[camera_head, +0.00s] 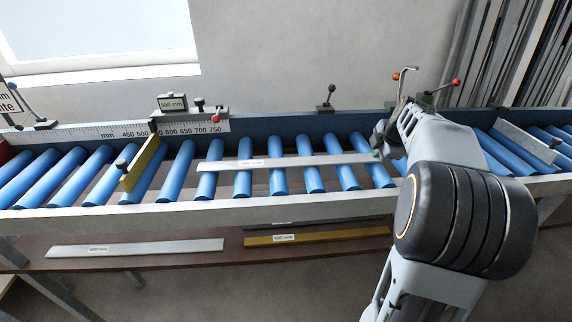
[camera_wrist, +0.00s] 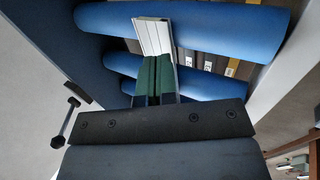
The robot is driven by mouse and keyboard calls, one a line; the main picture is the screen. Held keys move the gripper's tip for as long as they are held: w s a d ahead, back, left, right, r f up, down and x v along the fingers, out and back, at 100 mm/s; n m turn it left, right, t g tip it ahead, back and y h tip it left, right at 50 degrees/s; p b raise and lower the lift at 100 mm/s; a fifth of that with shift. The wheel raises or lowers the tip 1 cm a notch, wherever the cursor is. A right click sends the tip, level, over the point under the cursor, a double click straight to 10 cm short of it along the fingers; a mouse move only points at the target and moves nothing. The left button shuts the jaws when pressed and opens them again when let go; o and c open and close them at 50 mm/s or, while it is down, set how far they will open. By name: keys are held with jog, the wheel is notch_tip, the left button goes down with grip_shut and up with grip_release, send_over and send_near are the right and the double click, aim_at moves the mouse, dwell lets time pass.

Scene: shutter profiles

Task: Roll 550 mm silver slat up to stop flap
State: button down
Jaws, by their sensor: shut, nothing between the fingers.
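The silver slat (camera_head: 300,161) lies across the blue rollers, lengthwise along the conveyor, with a small white label. Its left end is apart from the yellow stop flap (camera_head: 143,164), with a gap of about one or two rollers. My gripper (camera_head: 381,152) is at the slat's right end, partly hidden by my arm. In the wrist view, my gripper's green fingers (camera_wrist: 155,80) are shut together at the end of the slat (camera_wrist: 153,36). Whether they touch it, I cannot tell.
A scale with a 550 mm display (camera_head: 172,102) sits on the back rail above the flap. A silver slat (camera_head: 135,248) and a yellow slat (camera_head: 317,236) lie on the shelf below. A grey flap (camera_head: 526,141) stands over the rollers at right.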

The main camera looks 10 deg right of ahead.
jog(key=shift+f+b, duration=1.1)
jog(key=shift+f, duration=0.1)
jog(key=shift+r, duration=0.25)
jog(key=shift+r+p, duration=0.3)
jog(key=shift+r, duration=0.15)
jog(key=shift+d, duration=0.15)
jog(key=d, duration=0.5)
jog(key=shift+s, duration=0.35)
jog(key=shift+f+b, duration=0.85)
jog(key=shift+f, duration=0.05)
jog(key=shift+w+a+b, duration=0.1)
jog(key=shift+a+b, duration=0.35)
jog(key=shift+a, duration=0.65)
dwell(1.1)
